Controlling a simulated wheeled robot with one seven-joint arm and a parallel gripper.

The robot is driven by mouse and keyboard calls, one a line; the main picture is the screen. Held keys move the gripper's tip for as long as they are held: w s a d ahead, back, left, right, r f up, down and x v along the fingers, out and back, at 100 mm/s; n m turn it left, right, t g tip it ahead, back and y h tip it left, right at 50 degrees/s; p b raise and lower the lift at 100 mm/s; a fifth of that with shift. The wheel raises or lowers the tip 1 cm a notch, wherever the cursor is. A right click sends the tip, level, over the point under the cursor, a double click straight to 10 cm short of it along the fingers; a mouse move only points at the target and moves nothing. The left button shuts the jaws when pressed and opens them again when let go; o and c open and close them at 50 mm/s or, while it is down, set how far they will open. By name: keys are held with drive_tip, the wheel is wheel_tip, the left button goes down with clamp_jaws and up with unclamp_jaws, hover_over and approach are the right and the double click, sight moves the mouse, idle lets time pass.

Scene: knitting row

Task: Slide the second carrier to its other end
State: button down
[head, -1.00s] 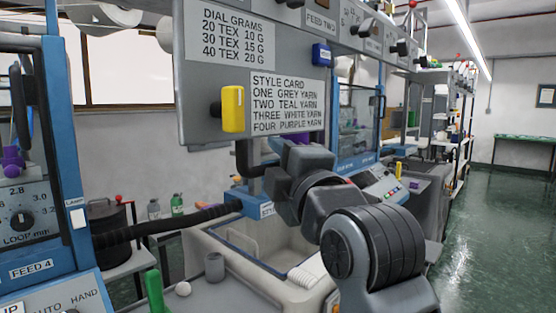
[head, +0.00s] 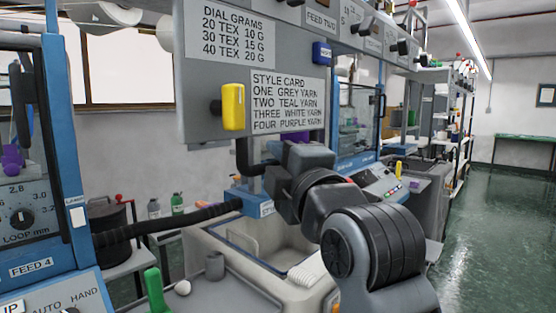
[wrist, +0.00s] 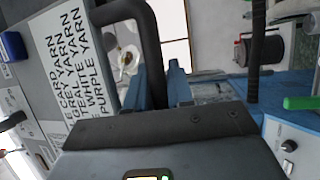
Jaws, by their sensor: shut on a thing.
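My gripper (wrist: 167,85) shows in the wrist view, its dark hand across the bottom and two narrow blue pieces rising close together beyond it.
A grey panel (head: 205,88) hangs above my arm, with a yellow block (head: 233,107) and a blue block (head: 322,52) on its front. A black hose (head: 165,222) runs left to a blue machine (head: 66,150). A pale open bin (head: 222,255) lies below. The green floor (head: 490,220) is clear at right.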

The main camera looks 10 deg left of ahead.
wheel_tip(320, 180, down, 41)
drive_tip(key=b, duration=2.7)
drive_tip(key=shift+f, duration=0.1)
drive_tip(key=c, duration=1.4)
unclamp_jaws()
drive_tip(key=o, duration=0.3)
drive_tip(key=shift+r, duration=0.25)
drive_tip(key=v, duration=0.7)
drive_tip(key=shift+s+d, duration=0.2)
drive_tip(key=shift+s, duration=0.15)
